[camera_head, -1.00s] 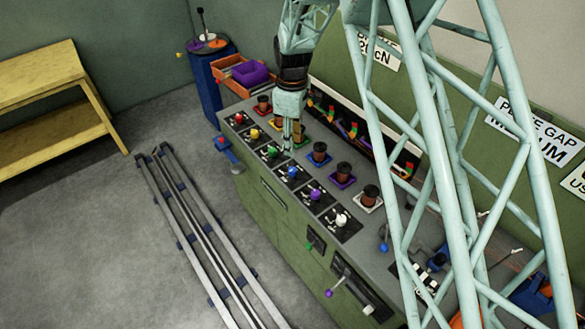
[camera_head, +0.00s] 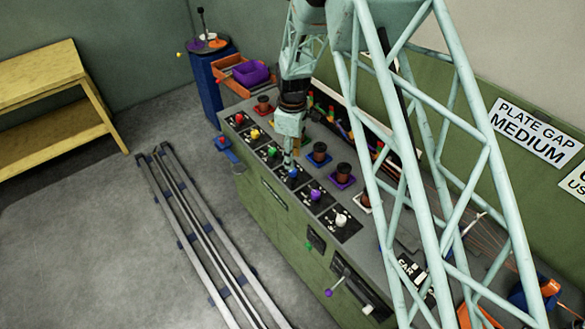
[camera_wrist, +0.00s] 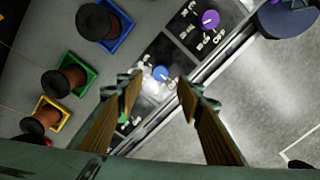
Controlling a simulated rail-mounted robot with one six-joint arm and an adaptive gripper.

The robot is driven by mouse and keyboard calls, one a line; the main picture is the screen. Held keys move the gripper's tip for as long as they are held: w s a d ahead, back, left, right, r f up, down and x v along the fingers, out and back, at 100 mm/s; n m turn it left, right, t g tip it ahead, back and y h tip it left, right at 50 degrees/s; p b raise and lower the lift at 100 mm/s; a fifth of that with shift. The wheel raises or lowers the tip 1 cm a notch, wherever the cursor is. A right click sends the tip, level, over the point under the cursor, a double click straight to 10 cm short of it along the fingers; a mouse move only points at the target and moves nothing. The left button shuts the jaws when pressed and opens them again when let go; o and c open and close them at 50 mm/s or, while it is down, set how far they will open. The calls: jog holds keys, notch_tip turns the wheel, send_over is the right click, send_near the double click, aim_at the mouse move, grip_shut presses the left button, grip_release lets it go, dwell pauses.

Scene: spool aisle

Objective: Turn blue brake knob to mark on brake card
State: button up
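The blue brake knob (camera_head: 293,173) sits on a black dial plate in the row along the bench's front edge. In the wrist view the blue knob (camera_wrist: 161,73) lies between my two fingertips, with bright glare on the plate around it. My gripper (camera_wrist: 159,82) is open above the knob, with a gap on both sides; contact does not show. In the head view my gripper (camera_head: 289,160) points down at the blue knob and partly covers its plate. I cannot read the marks there. No card readable as the brake card shows now.
A purple knob (camera_head: 315,194) and a white knob (camera_head: 341,219) follow on the right; red and yellow ones are left. Wire spools (camera_head: 344,172) stand behind the row. A wall card reads "PLATE GAP MEDIUM" (camera_head: 536,131). Rails (camera_head: 205,235) run along the floor.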

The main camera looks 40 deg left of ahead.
aim_at(293, 172)
jog(key=shift+f+p, duration=0.4)
jog(key=shift+f, duration=2.9)
jog(key=shift+c, duration=0.4)
jog(key=c, duration=0.8)
